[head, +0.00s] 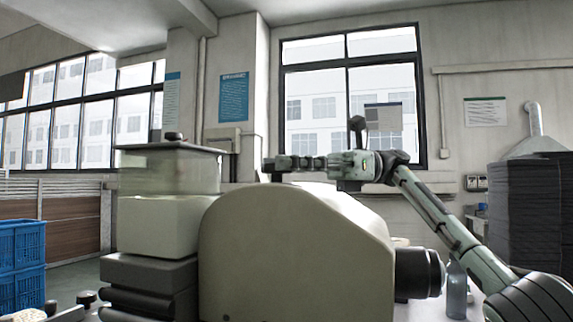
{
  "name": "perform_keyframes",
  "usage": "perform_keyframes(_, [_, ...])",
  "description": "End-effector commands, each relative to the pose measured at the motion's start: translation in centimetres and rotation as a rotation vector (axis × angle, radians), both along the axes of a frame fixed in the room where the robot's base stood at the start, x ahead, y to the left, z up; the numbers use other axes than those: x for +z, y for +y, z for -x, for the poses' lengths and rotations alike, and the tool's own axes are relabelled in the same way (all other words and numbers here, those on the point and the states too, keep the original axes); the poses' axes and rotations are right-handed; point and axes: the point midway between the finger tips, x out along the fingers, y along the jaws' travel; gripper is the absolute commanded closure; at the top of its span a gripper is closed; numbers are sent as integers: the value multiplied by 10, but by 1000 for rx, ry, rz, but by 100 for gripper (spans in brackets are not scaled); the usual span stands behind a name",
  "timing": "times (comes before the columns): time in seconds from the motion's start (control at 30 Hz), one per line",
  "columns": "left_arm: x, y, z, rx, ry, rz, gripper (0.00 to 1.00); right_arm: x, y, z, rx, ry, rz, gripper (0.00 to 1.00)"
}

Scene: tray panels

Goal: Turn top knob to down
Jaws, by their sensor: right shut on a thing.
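A big rounded beige housing (290,255) stands in the middle foreground. A large black knob (419,273) sticks out of its right side. A small dark knob (172,136) sits on the lid of the clear box at the left. I cannot tell which knob is the top knob. My right gripper (275,163) reaches in from the right, level, above the housing and pointing left. It is shut at a small dark piece I cannot make out, well apart from the lid's knob. My left gripper is not in view.
The clear box (168,172) stands on a pale block and dark stacked slabs (150,285), left of the housing. Blue crates (22,262) stand far left. A bottle (457,290) is right of the black knob, near my right arm. Dark stacks (540,210) stand far right.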

Motion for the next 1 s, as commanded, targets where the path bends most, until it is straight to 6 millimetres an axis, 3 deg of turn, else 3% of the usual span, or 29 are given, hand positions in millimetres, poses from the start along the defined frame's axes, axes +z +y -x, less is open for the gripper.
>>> perform_keyframes(0.47, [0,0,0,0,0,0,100,-4,1,1,16,1,9,89])
perform_keyframes(0.5, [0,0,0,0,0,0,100,-4,1,1,16,2,10,57])
perform_keyframes(0.63, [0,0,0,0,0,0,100,-3,1,0,15,1,8,41])
perform_keyframes(1.0, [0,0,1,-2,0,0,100,-1,1,0,12,2,4,39])
